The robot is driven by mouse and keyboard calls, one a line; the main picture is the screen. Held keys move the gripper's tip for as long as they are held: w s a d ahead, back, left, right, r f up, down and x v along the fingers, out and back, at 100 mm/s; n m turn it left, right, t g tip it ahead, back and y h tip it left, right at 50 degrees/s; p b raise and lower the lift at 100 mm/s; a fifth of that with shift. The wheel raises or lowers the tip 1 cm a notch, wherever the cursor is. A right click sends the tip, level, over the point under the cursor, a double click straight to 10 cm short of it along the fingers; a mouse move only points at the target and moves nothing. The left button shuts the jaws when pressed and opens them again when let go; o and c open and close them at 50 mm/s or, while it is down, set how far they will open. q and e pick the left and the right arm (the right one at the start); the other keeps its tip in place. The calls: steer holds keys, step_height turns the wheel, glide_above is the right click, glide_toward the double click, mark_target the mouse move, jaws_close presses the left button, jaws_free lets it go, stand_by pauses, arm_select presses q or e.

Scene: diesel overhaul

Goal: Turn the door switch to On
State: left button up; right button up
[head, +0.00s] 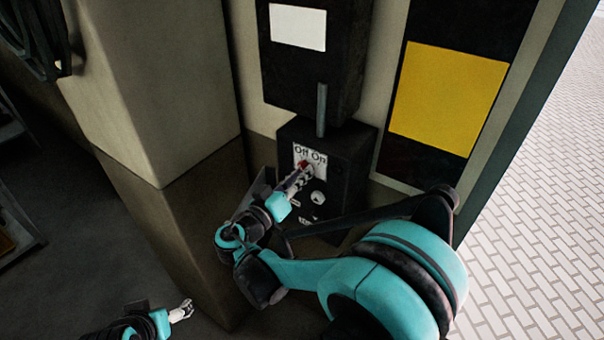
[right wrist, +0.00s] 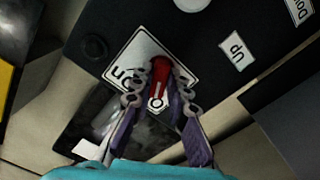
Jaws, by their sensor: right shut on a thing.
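The door switch is a red knob (head: 303,164) on a white plate marked "Off On" (head: 318,158), on the front of a black control box (head: 350,158). My right gripper (head: 301,176) is at the knob, with its fingers closed around it. In the right wrist view, the red knob (right wrist: 159,72) with a white line sits between the two fingertips (right wrist: 160,94), and part of the plate with "On" (right wrist: 125,74) shows upside down. The fingers cover part of the plate, and I cannot tell exactly which mark the knob points to. My left gripper (head: 182,311) is low at the left, away from the box.
A white round knob (head: 318,198) sits below the switch. An "Up" label (right wrist: 236,50) is nearby on the box. A larger black box (head: 312,75) is above, with a grey lever (head: 322,110) hanging down. A beige pillar (head: 160,90) stands close at left. A yellow panel (head: 447,100) is at right.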

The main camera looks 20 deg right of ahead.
steer(key=m+b, duration=0.1)
steer(key=m, duration=0.6)
steer(key=m+b, duration=0.1)
steer(key=m, duration=0.7)
steer(key=shift+s+d, duration=0.15)
steer(key=shift+s, duration=0.05)
steer(key=o, duration=1.6)
steer(key=shift+c, duration=0.2)
steer(key=v, duration=0.7)
steer(key=shift+b, duration=0.3)
steer(key=shift+f, duration=0.1)
